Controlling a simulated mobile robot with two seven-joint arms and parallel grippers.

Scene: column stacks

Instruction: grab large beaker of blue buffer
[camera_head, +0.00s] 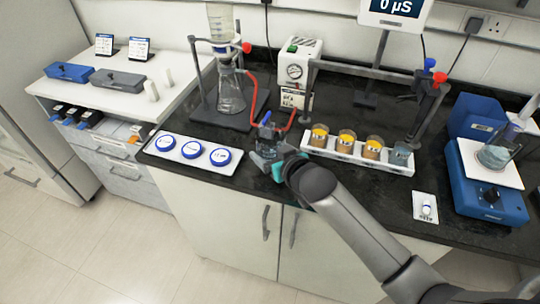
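My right gripper (266,143) reaches in from the right, over the front edge of the black bench, between the blue-ringed round items and the white rack. Grey and teal parts crowd around its fingertips, with a small blue spot above them. I cannot tell whether it is open or shut, or whether a beaker is between its fingers. No large beaker of blue buffer can be made out clearly. A glass vessel (495,156) with pale contents stands on the blue stirrer at the right. My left gripper is not in view.
A white tray (176,137) with three blue-ringed round items lies left of my gripper. A white rack (342,158) with amber vessels and a greyish beaker (401,153) is to the right. A flask (230,95) on a stand and red tubing are behind. The blue stirrer (488,197) stands far right.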

